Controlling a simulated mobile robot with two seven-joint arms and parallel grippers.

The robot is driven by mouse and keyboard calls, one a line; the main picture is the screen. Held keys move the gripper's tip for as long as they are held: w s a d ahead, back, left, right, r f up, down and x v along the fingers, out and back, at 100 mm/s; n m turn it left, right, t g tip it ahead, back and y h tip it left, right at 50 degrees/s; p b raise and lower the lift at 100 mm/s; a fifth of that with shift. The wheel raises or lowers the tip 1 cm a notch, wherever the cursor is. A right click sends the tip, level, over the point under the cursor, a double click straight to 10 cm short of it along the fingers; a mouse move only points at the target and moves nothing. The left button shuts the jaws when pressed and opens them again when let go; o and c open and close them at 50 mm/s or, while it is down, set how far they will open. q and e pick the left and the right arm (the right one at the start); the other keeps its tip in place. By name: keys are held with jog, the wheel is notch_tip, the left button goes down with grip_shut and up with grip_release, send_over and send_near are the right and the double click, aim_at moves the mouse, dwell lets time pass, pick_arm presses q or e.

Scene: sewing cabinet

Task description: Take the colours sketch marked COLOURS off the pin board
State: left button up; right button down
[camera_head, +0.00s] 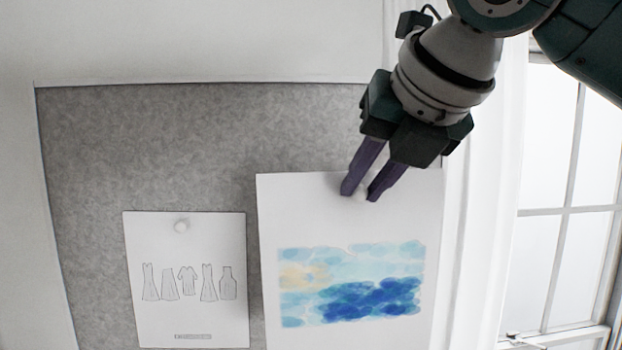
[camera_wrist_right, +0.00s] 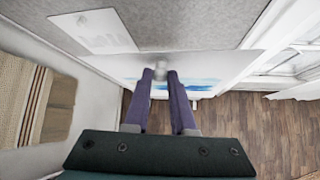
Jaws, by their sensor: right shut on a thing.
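The colours sketch (camera_head: 350,285) is a white sheet with a blue and pale yellow watercolour patch. It hangs upright in the head view, overlapping the right part of the grey pin board (camera_head: 200,140) and reaching past its right edge. No COLOURS marking is visible. My right gripper (camera_head: 359,193) is at the sheet's top edge, its purple fingers shut on a small white pin (camera_wrist_right: 160,70) there. In the right wrist view the sketch (camera_wrist_right: 213,65) lies beyond the fingertips. I cannot tell whether the sheet touches the board. My left gripper is not in view.
A second sheet (camera_head: 185,260) with garment outlines hangs from a white pin (camera_head: 181,226) to the left, apart from the colours sketch. A window (camera_head: 565,220) is at the right. The right wrist view shows a wooden floor (camera_wrist_right: 240,130) and a woven, wood-edged item (camera_wrist_right: 25,100).

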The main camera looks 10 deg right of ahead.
jog(key=s+a, duration=0.1)
jog(key=s, duration=0.9)
dwell(0.5)
